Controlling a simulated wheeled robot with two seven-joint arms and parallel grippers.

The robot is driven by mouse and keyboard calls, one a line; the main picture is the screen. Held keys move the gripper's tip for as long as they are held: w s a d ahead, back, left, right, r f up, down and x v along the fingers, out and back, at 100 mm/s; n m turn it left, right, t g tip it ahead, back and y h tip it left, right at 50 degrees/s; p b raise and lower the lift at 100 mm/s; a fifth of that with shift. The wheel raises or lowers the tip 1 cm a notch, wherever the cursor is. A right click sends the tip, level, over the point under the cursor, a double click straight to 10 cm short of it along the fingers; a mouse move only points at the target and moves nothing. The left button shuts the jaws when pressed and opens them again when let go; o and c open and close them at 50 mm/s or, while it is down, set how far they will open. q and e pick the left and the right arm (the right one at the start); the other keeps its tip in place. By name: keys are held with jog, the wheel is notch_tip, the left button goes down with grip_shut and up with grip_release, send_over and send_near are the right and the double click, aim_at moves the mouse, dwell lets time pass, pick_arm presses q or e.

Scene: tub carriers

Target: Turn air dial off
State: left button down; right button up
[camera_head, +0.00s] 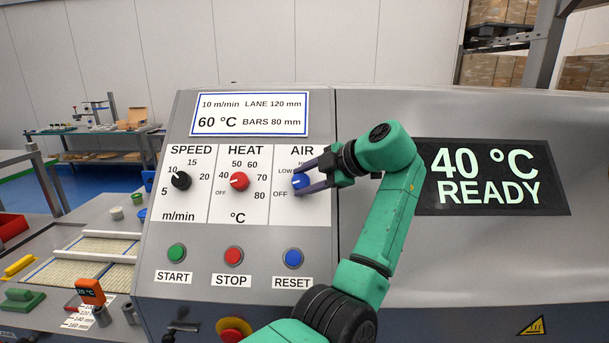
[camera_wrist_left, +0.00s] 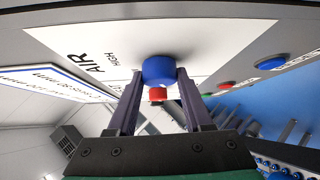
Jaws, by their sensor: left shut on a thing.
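The blue air dial (camera_head: 301,182) is on the right of the white dial panel, under the word AIR. Its white mark seems to point left, between LOW and OFF, but the fingers partly cover the dial and its labels. My left gripper (camera_head: 303,177) is shut on the dial, one finger above it and one below. In the left wrist view the blue dial (camera_wrist_left: 158,69) sits between the two fingertips of my left gripper (camera_wrist_left: 160,74). My right gripper is in neither view.
The black speed dial (camera_head: 181,180) and red heat dial (camera_head: 239,181) sit left of the air dial. Start (camera_head: 177,252), stop (camera_head: 233,256) and reset (camera_head: 292,258) buttons lie below. A display (camera_head: 490,178) reads 40 °C READY. A red knob (camera_head: 233,330) is at the bottom.

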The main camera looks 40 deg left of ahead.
pick_arm(q)
jog(key=shift+f, duration=0.2)
jog(key=shift+c, duration=2.1)
grip_release()
jog(key=shift+o, duration=0.6)
jog(key=shift+w+a, duration=0.1)
jog(key=shift+a, duration=0.05)
jog(key=v, duration=1.4)
jog(key=shift+d+r+p, duration=0.2)
jog(key=shift+r+p, duration=0.1)
jog(key=shift+p, duration=0.05)
jog(key=shift+w+a, duration=0.1)
